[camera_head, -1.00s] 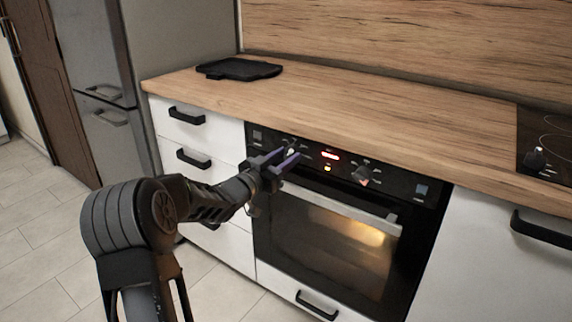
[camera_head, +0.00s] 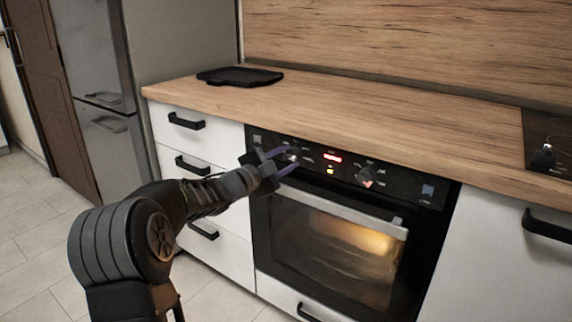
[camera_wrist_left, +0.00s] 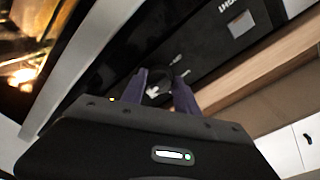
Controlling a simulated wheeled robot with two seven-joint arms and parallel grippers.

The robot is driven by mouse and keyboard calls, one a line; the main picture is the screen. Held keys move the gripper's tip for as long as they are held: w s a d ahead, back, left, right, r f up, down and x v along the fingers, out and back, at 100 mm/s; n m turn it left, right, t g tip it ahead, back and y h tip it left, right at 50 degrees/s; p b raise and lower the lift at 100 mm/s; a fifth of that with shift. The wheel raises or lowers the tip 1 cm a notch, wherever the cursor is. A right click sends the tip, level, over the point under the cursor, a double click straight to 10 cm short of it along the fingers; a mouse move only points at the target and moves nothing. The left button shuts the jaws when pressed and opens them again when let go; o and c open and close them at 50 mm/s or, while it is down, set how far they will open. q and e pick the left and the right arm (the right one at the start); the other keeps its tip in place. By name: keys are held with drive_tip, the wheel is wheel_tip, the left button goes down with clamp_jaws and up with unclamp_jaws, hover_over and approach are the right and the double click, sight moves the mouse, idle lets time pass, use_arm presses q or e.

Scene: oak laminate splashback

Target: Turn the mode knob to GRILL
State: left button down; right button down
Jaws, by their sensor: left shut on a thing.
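The oven's black control panel (camera_head: 400,181) carries two knobs. My left gripper (camera_head: 283,160) is at the left oven knob (camera_head: 293,154), its two purple fingers shut on it from either side. In the left wrist view this dark knob (camera_wrist_left: 158,90) sits between the fingertips, with a white pointer mark on it. The fingers hide part of the knob and the labels around it, and the lettering is too small to read. The right oven knob (camera_head: 365,176) stands free, with a reddish mark. My right gripper is not in view.
A red lit display (camera_head: 332,158) sits between the knobs. The oven door handle (camera_head: 345,211) runs just below the panel, and the oven is lit inside. The wooden worktop (camera_head: 380,117) overhangs above, with a black tray (camera_head: 240,76) and a hob (camera_head: 548,140).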

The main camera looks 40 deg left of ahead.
use_arm(q)
drive_tip(key=shift+m+b, duration=0.4)
drive_tip(key=shift+m, duration=0.8)
drive_tip(key=c, duration=0.9)
unclamp_jaws()
drive_tip(key=s, duration=0.2)
drive_tip(key=s+p, duration=0.1)
drive_tip(key=s, duration=0.4)
drive_tip(key=shift+s+a+r, duration=0.1)
drive_tip(key=shift+s+a, duration=0.15)
drive_tip(key=shift+s, duration=0.15)
